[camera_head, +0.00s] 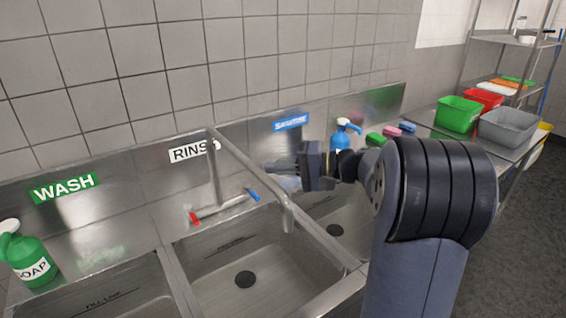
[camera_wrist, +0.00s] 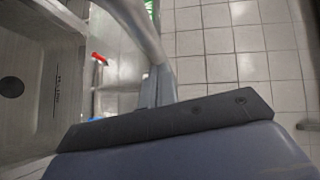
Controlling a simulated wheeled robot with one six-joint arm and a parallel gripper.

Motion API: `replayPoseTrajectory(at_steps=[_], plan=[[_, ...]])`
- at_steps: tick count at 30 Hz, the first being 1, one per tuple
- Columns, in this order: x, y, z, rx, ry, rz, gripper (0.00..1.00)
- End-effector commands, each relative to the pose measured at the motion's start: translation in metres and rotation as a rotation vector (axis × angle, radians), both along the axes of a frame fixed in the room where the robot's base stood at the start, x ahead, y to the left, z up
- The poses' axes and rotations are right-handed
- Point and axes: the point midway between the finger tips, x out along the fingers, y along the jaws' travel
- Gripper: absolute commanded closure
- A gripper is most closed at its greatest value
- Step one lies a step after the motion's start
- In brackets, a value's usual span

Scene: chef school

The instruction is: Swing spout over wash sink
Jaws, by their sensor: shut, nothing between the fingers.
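The metal spout (camera_head: 250,163) rises from the faucet behind the middle sink, under the RINSE label. It reaches forward and right, and its downturned tip (camera_head: 288,218) hangs near the divider between the rinse and sanitize sinks. The wash sink (camera_head: 95,295) is at the lower left, partly cut off, below the green WASH sign (camera_head: 64,187). My gripper (camera_head: 283,173) is shut and empty, just right of the spout. In the wrist view the spout (camera_wrist: 140,30) passes close to my fingertips (camera_wrist: 158,75); I cannot tell whether they touch.
The faucet has a red handle (camera_head: 194,217) and a blue handle (camera_head: 253,194). A green soap bottle (camera_head: 32,262) stands at far left. A blue spray bottle (camera_head: 344,136) stands behind my wrist. Colored bins, including a green one (camera_head: 458,114), sit on the right counter.

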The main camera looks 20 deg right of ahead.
Motion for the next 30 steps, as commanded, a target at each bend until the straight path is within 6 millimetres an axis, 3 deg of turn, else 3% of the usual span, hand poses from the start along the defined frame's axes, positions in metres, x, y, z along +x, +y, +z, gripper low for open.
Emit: replayPoseTrajectory(at_steps=[10,16,23,30], plan=[[-0.001,0.001,0.000,0.000,-0.001,-0.003,1.00],[-0.006,0.012,-0.002,-0.001,-0.003,-0.034,1.00],[-0.018,0.041,-0.004,-0.001,-0.005,-0.123,1.00],[-0.029,0.083,-0.005,0.000,-0.007,-0.254,1.00]])
